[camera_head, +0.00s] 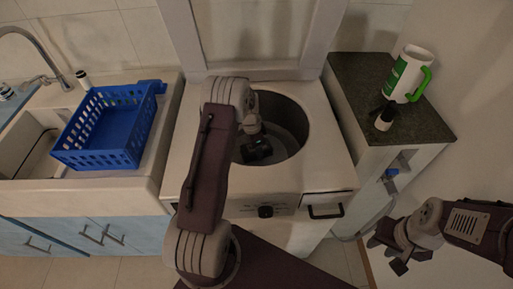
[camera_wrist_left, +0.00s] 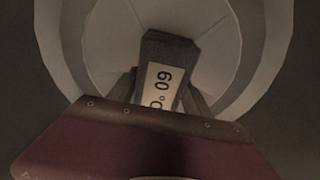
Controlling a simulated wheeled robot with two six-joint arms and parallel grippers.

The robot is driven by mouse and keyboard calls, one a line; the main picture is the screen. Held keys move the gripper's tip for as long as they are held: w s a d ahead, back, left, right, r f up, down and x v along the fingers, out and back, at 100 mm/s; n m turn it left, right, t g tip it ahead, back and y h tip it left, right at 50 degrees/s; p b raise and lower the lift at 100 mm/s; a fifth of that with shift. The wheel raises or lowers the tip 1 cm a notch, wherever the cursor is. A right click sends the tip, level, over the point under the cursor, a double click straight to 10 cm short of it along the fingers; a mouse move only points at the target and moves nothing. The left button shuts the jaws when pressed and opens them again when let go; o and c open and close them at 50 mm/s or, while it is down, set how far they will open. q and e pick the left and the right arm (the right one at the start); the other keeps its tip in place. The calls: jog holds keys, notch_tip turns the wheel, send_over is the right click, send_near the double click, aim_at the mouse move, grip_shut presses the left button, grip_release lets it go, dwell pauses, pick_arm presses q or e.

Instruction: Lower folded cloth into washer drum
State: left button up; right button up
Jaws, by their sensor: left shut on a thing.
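The washer drum (camera_head: 290,122) is a round opening in the white top-loading washer (camera_head: 322,152), with its lid raised. My left arm reaches over the front and down into the opening. My left gripper (camera_head: 258,150) is inside it, a small dark shape partly hidden by my wrist. In the left wrist view its fingers are shut on a dark grey block-like piece (camera_wrist_left: 176,50) with a pale printed label, seen against the drum wall (camera_wrist_left: 110,45). I cannot tell whether this piece is the folded cloth. My right gripper (camera_head: 386,250) is open and empty, right of the washer.
A blue basket (camera_head: 112,128) stands on the sink counter at left. On the dark countertop (camera_head: 362,72) at right are a white-and-green jug (camera_head: 405,74) with a green handle and a small dark-and-white bottle (camera_head: 384,118).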

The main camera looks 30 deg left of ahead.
pick_arm(q)
jog(key=o, duration=1.5)
jog(key=r, duration=0.6)
jog(key=r+p, duration=0.1)
jog(key=r, duration=0.2)
jog(key=shift+s+a, duration=0.35)
jog(key=shift+s, duration=0.05)
